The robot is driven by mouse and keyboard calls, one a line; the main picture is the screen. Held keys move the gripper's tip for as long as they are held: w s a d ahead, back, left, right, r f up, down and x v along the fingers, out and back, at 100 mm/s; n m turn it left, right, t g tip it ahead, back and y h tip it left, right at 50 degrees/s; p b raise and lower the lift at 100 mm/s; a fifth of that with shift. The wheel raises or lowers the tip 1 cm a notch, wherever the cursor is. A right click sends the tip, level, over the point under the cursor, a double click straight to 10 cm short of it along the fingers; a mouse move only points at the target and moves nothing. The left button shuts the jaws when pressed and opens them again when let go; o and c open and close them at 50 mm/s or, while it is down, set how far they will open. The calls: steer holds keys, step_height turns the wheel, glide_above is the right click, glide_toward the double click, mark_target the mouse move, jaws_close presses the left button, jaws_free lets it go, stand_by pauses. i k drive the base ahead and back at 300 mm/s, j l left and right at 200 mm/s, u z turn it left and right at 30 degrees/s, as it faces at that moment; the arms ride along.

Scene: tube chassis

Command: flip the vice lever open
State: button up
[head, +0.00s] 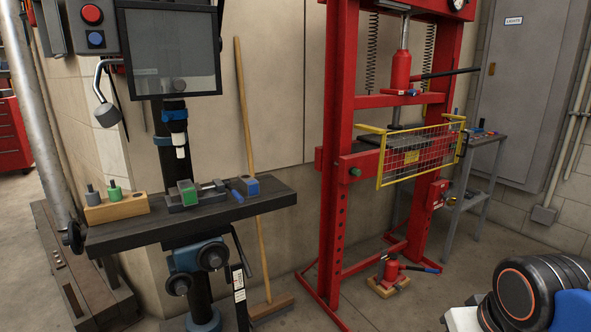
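The vice (211,190) is a small dark grey vice on the dark table of the drill press, in the left half of the head view. A green block (188,192) sits at its left end. A blue part (245,187) is at its right end, with a small blue piece beside it near the table's front edge. The view is too small to tell which part is the lever or how it stands. My gripper is not in view. Only parts of my arm show at the lower right, well away from the vice.
A wooden block with two tools (117,207) stands on the table (187,227) left of the vice. The drill press's screen (170,55) hangs above. A broom leans behind. A red press (338,170) with a yellow guard (420,160) stands right. Bare floor lies in front.

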mark_target(227, 183)
steer(key=i+l, duration=0.25)
steer(key=l, duration=0.25)
steer(key=i+l+u, duration=0.25)
steer(key=l, duration=0.15)
steer(key=l+u, duration=0.2)
steer(key=l, duration=0.15)
steer(key=i+l+u, duration=0.25)
steer(key=l, duration=0.2)
steer(key=k+u, duration=0.1)
steer(key=u, duration=0.75)
